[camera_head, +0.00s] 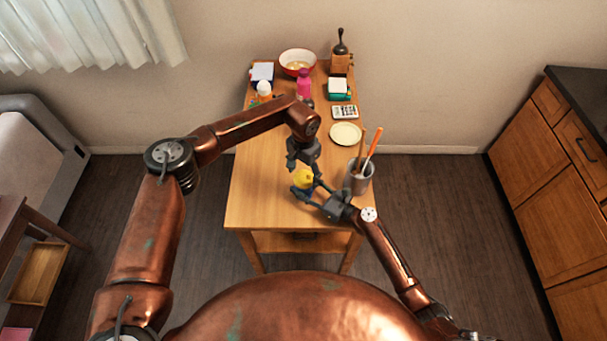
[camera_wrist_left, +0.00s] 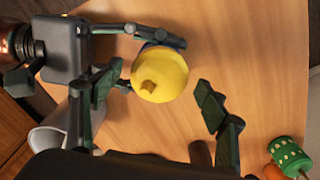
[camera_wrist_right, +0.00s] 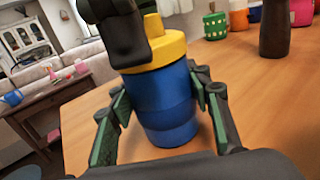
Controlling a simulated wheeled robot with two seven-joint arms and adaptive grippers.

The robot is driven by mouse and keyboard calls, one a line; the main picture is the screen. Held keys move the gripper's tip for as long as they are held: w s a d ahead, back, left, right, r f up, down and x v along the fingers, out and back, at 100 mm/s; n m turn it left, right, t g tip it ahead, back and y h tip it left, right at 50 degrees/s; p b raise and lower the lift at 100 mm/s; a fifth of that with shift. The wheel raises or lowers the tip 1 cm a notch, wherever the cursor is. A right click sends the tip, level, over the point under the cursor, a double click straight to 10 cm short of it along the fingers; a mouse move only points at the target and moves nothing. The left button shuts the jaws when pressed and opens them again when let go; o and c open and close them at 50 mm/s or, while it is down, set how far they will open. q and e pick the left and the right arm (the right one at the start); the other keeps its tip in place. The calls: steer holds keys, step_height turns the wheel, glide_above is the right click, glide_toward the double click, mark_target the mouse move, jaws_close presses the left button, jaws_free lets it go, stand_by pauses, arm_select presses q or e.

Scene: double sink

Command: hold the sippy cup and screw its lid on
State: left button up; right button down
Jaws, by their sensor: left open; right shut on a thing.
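The sippy cup has a blue body (camera_wrist_right: 165,105) and stands upright on the wooden table near its front edge. Its yellow lid (camera_wrist_left: 160,75) with a small spout sits on top; I cannot tell how tightly it is on. The lid also shows in the head view (camera_head: 303,177). My right gripper (camera_head: 318,192) is shut around the blue body from the right; its fingers flank the cup in the right wrist view (camera_wrist_right: 163,115). My left gripper (camera_wrist_left: 155,95) is open above the cup, its fingers on either side of the lid. One left finger hides part of the lid in the right wrist view.
A grey utensil holder (camera_head: 358,178) stands just right of the cup, close to both grippers. A cream plate (camera_head: 346,133), a red bowl (camera_head: 297,58), a magenta bottle (camera_head: 304,88) and other items stand farther back. The table's left front is clear.

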arm_select(q)
steer(key=shift+r, duration=2.25)
steer(key=shift+c, duration=0.4)
